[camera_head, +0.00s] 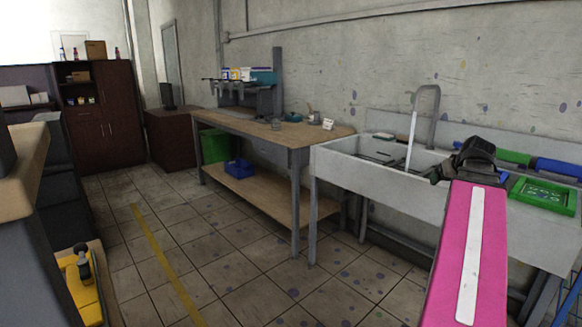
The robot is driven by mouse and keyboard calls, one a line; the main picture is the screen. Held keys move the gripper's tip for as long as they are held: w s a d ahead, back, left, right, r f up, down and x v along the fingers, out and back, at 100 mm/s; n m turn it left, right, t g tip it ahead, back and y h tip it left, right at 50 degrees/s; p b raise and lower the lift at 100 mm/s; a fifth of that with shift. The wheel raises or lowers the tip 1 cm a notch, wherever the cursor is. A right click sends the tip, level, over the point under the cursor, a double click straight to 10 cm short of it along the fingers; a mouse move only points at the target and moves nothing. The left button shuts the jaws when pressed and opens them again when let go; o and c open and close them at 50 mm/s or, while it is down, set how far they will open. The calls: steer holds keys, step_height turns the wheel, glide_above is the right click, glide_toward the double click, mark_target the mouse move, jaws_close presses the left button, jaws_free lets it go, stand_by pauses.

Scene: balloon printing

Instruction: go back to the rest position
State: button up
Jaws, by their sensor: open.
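My gripper (438,174), dark and small in the head view, is at the far end of my pink arm at right. It is in front of the grey sink unit (335,167) in the picture. I see nothing held in it, and its jaws are open. My arm and wrist hide part of the sink's right side. Whether the gripper touches anything below it cannot be told.
A green tray (543,195) and blue and green rolls (558,168) lie right of my arm. A wooden workbench (228,124) with a printing rig (248,90) stands in the middle. A yellow item (84,292) is at lower left. The tiled floor between is clear.

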steer(key=w+a+f+g, duration=0.2)
steer(key=w+a+f, duration=0.1)
steer(key=a+f, duration=0.75)
steer(key=s+a+f+g, duration=0.3)
steer(key=a+f, duration=0.7)
steer(key=f, duration=0.4)
steer(key=s+a+f+g, duration=0.3)
steer(key=s+a+f, duration=0.2)
steer(key=a+f, duration=0.6)
step_height(320, 180, down, 3)
steer(key=shift+s+a+r+n, duration=0.15)
steer(key=shift+s+a+n, duration=0.1)
steer(key=shift+s+n, duration=0.15)
